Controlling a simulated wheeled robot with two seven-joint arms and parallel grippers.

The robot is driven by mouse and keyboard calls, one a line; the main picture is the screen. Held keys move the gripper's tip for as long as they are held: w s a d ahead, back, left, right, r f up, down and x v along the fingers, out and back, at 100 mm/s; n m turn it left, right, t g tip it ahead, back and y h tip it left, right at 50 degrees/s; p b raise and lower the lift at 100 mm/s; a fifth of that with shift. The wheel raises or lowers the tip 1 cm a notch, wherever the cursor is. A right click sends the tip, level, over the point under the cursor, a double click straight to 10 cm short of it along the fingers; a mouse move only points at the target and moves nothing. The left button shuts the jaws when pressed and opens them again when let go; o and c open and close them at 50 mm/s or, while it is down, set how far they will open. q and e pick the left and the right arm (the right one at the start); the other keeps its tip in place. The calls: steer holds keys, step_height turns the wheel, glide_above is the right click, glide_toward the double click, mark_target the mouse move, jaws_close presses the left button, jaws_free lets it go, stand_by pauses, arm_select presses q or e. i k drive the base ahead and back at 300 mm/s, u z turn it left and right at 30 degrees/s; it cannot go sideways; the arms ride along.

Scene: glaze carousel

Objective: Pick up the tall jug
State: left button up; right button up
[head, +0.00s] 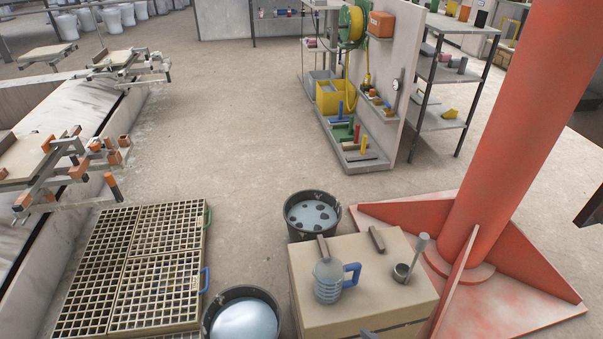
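A ribbed, pale grey-blue jug (328,281) with a blue handle on its right side stands upright on a tan block-shaped stand (320,319) at the lower middle of the head view. It is the only jug that I can make out there. Nothing is touching it that I can see, apart from the stand. Neither of my grippers can be made out in this view. A small grey piece (372,334) shows at the bottom edge, and I cannot tell what it is.
A small dark cup with an upright handle (401,273) and grey bars (376,240) share the stand. Buckets of liquid (313,215) (243,318) stand behind and left. A red column (500,150) with a flanged base rises at right. Slatted racks (150,265) lie left. Open floor lies beyond.

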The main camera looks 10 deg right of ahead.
mark_target(329, 273)
steer(key=z, duration=1.05)
steer(key=k, duration=0.75)
steer(key=u, duration=0.85)
steer(key=i, duration=0.95)
steer(key=u, duration=0.1)
